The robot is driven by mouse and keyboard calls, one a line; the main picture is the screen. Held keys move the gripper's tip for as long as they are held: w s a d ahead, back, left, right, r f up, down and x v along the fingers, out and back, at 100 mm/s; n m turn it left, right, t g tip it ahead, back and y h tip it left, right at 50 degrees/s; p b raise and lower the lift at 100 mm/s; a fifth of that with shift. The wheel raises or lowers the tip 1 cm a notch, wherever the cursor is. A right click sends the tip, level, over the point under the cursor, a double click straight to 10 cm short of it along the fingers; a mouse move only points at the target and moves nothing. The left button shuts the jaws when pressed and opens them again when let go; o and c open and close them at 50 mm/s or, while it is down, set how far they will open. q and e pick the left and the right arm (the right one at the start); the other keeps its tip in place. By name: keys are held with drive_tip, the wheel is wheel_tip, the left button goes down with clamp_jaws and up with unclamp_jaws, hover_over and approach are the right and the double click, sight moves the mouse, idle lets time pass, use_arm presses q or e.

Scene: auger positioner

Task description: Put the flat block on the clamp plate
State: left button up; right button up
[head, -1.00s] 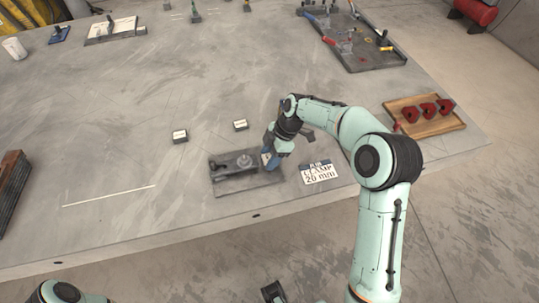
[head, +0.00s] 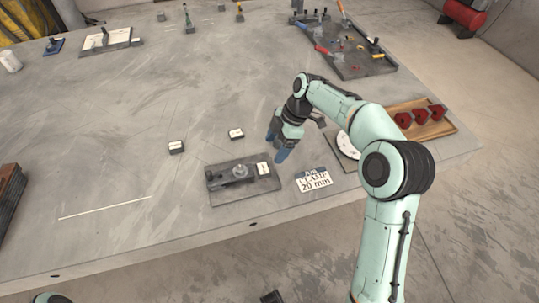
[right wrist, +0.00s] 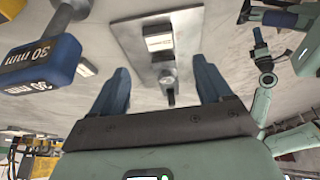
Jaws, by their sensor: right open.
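The clamp plate (head: 222,192) is a dark grey slab near the table's front edge, with a clamp and round knob (head: 240,171) on it. The flat block (head: 263,169), with a white label on top, lies on the plate's right end, beside the clamp. In the right wrist view the block (right wrist: 158,42) lies on the plate (right wrist: 128,33) next to the clamp (right wrist: 168,76). My right gripper (head: 277,153) is open and empty, above and behind the plate's right end; its blue fingers (right wrist: 162,88) are apart. My left gripper's fingers cannot be made out.
Two small labelled blocks (head: 176,147) (head: 236,134) stand behind the plate. A blue block marked 30 mm (right wrist: 40,66) shows in the right wrist view. A label card (head: 313,180) lies right of the plate. A wooden tray with red parts (head: 432,130) is farther right. The table's left middle is clear.

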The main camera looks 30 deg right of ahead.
use_arm(q)
drive_tip(key=shift+r, duration=0.2)
use_arm(e)
drive_tip(key=v, duration=0.2)
drive_tip(key=shift+d+r, duration=0.2)
drive_tip(key=shift+r, duration=0.2)
drive_tip(key=shift+f, duration=0.1)
